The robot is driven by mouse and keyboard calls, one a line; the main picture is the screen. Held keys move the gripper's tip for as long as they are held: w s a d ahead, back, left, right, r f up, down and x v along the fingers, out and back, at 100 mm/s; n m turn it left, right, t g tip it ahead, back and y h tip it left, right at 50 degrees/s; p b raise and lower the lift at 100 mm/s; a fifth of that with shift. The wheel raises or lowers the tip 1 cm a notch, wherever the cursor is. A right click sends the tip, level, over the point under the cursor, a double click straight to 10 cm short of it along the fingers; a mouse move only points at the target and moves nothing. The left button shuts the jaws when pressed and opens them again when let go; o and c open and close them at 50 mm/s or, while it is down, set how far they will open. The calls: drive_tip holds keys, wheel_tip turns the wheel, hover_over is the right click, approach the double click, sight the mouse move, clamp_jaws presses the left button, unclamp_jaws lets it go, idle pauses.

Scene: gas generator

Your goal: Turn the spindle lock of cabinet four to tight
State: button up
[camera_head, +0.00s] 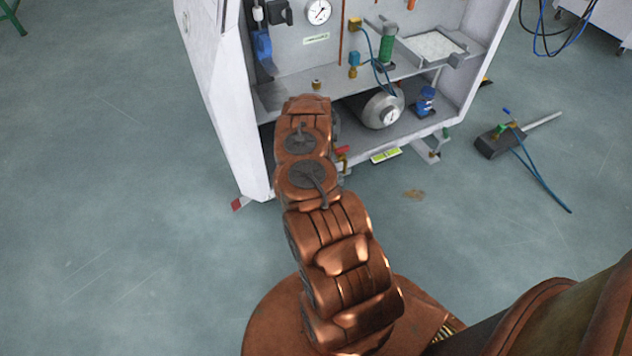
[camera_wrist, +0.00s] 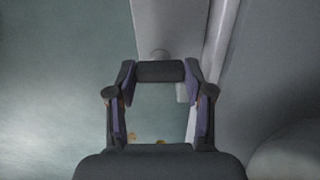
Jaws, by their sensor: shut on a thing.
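The white cabinet (camera_head: 222,85) stands open at the top of the head view. My arm reaches to its lower left part and hides my gripper there. In the wrist view my gripper (camera_wrist: 160,72) is shut on a dark cylindrical piece (camera_wrist: 160,71), which spans crosswise between the two fingertips. This piece appears to be the handle of the spindle lock, but I cannot read a label. A pale grey panel or post (camera_wrist: 168,25) lies just beyond it. How the piece joins the cabinet is hidden, and its tight or loose position cannot be told.
The cabinet's lower shelf holds a metal cylinder (camera_head: 378,107) with a gauge and a blue fitting (camera_head: 426,101). A green-handled valve (camera_head: 387,46) stands above. A grey tool with a blue hose (camera_head: 497,142) lies on the floor at right.

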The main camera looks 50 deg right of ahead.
drive_tip(key=shift+s, duration=0.15)
drive_tip(key=o, duration=1.2)
drive_tip(key=shift+c, duration=0.2)
drive_tip(key=shift+r, duration=0.1)
wheel_tip(320, 180, up, 12)
drive_tip(key=shift+d, duration=0.1)
idle(0.6)
